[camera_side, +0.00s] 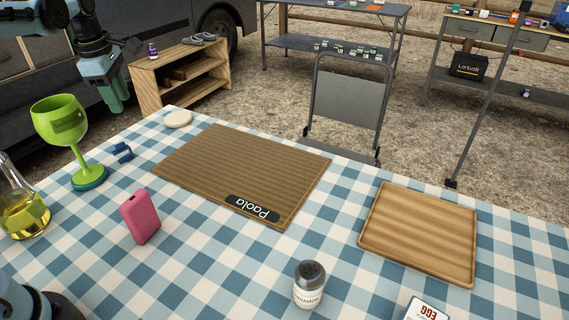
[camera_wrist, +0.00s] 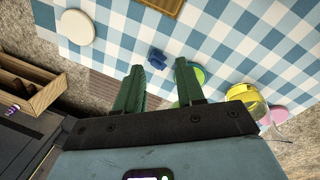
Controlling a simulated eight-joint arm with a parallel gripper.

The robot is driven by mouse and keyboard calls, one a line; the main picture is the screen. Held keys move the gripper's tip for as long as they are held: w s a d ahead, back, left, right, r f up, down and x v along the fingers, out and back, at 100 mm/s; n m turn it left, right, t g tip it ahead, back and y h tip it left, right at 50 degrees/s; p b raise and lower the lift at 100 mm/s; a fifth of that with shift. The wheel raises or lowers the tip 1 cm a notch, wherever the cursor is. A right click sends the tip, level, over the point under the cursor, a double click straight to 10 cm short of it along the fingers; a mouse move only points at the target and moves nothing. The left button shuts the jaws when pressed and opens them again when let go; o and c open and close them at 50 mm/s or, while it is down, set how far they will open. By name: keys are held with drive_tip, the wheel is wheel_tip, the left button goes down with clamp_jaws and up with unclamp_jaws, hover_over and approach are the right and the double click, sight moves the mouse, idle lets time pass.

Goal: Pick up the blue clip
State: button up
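The blue clip (camera_side: 122,152) lies on the blue-and-white checked tablecloth, between the green goblet and the brown placemat. In the wrist view the clip (camera_wrist: 157,58) shows beyond the fingertips, roughly between them in line. My gripper (camera_side: 116,104) is raised above the table's far left edge in the side view, well apart from the clip. In the wrist view the green fingers of my gripper (camera_wrist: 160,72) are spread with nothing between them.
The green goblet (camera_side: 60,122) stands close left of the clip, and a flask of yellow liquid (camera_side: 20,205) is further left. A pink box (camera_side: 139,216), a brown placemat (camera_side: 240,170) and a white disc (camera_side: 178,119) are nearby. A wooden tray (camera_side: 419,233) and cinnamon shaker (camera_side: 308,285) stand farther right.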

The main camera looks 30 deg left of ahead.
sight(119, 144)
drive_tip(key=a+f+n+g, duration=0.2)
drive_tip(key=a+f+n, duration=0.1)
drive_tip(key=a+n, duration=0.55)
drive_tip(key=shift+h, duration=0.4)
wheel_tip(119, 144, down, 12)
drive_tip(key=shift+w+r, duration=0.1)
drive_tip(key=shift+w, duration=0.05)
drive_tip(key=shift+c, duration=0.3)
clamp_jaws()
